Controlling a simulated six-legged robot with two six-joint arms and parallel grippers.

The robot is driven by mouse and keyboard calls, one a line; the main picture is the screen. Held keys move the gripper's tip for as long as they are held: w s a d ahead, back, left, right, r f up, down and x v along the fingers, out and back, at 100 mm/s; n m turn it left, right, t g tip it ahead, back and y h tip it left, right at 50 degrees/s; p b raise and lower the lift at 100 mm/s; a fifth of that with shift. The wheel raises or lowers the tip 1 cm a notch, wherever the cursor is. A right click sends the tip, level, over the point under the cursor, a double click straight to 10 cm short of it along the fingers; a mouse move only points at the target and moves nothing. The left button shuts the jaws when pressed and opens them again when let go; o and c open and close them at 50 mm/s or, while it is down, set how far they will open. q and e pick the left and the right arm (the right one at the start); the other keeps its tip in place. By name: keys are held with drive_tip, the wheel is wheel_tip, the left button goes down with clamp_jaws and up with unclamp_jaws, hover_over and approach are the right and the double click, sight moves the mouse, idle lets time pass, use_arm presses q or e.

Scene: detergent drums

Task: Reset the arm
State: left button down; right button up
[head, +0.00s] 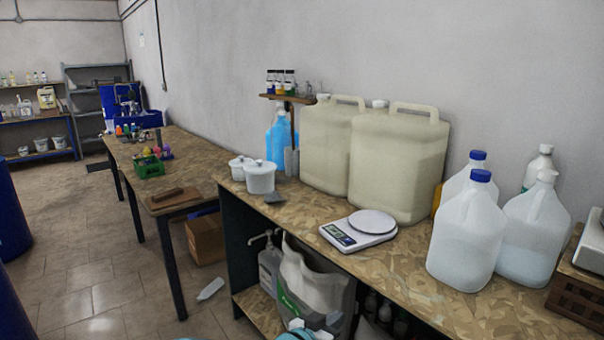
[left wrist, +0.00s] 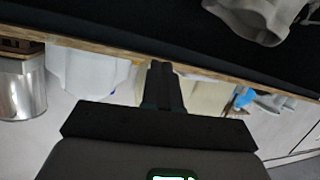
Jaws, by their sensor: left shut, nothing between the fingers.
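My left gripper (left wrist: 163,76) shows in the left wrist view, with its two dark fingers pressed together and nothing between them. In that view the picture appears upside down, with the wooden bench edge (left wrist: 110,48) running behind the fingertips. The fingers appear apart from the bench and the things on it. In the head view I cannot clearly make out the left gripper. My right gripper is in neither view.
The bench (head: 400,275) carries a kitchen scale (head: 357,231), two large cream canisters (head: 397,165), clear jugs with blue caps (head: 465,235) and white lidded pots (head: 260,178). A grey bag (head: 315,275) sits on the lower shelf. Open floor (head: 95,260) lies at left.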

use_arm(q)
drive_tip(key=s+a+f+n+g+y, duration=0.2)
drive_tip(key=s+a+f+n, duration=0.15)
drive_tip(key=a+f, duration=0.45)
drive_tip(key=s+a+f+n+g+y, duration=0.1)
drive_tip(key=s+a+f+n+y, duration=0.1)
drive_tip(key=s+a+f, duration=0.65)
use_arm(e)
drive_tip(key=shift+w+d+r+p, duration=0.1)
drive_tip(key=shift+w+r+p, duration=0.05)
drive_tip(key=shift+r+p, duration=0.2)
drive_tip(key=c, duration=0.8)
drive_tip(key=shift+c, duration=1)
use_arm(q)
drive_tip(key=s+a+f+n+g, duration=0.1)
drive_tip(key=s+f+g, duration=0.3)
drive_tip(key=s, duration=0.7)
drive_tip(key=s+a+f+n+g+y, duration=0.1)
drive_tip(key=s+f+n+g, duration=0.1)
drive_tip(key=s+f+g, duration=0.2)
drive_tip(key=s+f, duration=0.3)
drive_tip(key=s, duration=0.4)
drive_tip(key=shift+s+y, duration=0.3)
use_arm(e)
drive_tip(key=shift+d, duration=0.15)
